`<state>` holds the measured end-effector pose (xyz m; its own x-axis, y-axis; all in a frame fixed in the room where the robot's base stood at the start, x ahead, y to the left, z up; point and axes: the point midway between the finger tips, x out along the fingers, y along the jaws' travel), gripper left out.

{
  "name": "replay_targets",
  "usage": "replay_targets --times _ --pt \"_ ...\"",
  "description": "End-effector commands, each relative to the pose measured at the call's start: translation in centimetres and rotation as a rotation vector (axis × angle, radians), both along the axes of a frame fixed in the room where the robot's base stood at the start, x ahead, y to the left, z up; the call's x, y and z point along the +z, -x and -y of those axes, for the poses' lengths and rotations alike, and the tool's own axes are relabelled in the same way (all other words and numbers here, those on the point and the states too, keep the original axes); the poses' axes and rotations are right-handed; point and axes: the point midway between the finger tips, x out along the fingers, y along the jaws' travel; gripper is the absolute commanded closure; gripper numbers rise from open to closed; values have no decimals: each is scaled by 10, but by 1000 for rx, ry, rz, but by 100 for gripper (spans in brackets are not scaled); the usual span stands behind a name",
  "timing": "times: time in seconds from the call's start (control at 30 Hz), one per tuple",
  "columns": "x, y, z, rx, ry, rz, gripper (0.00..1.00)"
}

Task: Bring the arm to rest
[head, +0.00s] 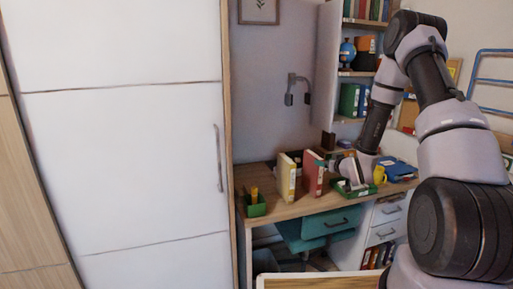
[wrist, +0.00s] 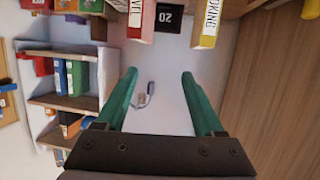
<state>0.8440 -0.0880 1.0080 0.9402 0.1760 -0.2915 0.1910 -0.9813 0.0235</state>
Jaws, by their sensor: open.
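My gripper (wrist: 158,75) shows in the wrist view with its two green fingers spread wide. Nothing is between them; a wall lamp (wrist: 146,94) shows beyond, against the pale wall. In the head view my arm comes from the right and bends down toward the right part of the desk (head: 290,209). The fingers cannot be made out clearly there.
On the desk stand a yellow book (head: 285,177), a red book (head: 313,174), a small green box (head: 256,206) and a yellow mug (head: 379,175). Shelves (wrist: 65,104) hold books. A tall white wardrobe (head: 130,150) fills the left. A teal chair (head: 320,228) is under the desk.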

Motion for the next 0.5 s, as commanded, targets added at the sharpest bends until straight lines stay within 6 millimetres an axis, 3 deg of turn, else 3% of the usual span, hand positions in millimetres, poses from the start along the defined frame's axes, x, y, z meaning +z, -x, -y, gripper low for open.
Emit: replay_targets --times 0.03,0.27,0.5 --pt "25 -2 4 -16 9 -16 30" --pt "109 13 17 -110 16 -146 30" --pt "190 64 23 -208 -19 -279 30"
